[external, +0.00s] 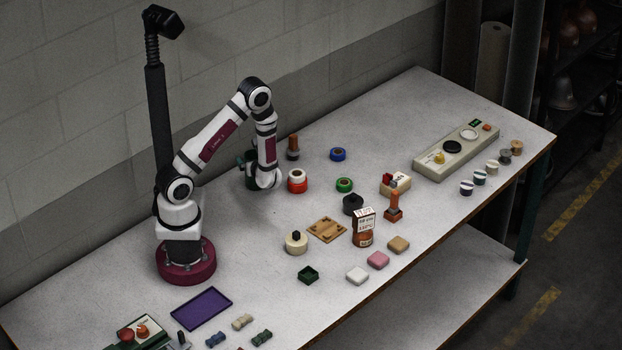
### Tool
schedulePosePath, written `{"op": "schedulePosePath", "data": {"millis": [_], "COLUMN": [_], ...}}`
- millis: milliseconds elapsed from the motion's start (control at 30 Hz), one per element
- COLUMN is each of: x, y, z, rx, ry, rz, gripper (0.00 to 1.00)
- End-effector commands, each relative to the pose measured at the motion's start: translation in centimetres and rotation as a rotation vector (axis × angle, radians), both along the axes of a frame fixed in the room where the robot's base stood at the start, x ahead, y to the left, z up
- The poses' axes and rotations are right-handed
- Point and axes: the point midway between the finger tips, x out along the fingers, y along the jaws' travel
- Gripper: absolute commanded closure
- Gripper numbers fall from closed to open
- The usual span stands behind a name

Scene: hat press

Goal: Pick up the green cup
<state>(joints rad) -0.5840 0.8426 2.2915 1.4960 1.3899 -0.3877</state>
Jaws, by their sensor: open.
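A dark green, open square container (308,275) sits near the front middle.
A beige panel (440,167) with round parts lies behind the cups. A purple tray (201,309) lies front left.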

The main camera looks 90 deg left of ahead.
Motion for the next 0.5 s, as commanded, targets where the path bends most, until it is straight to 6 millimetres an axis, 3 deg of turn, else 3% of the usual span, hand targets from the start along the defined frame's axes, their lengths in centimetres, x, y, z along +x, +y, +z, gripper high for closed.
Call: {"op": "schedulePosePath", "data": {"millis": [200,500], "x": [0.0,0.0], "y": [0.09,0.07], "z": [-0.04,-0.02], "rx": [0.0,0.0], "ry": [0.001,0.0], "rz": [-0.001,0.0], "gripper": [0.02,0.56]}}
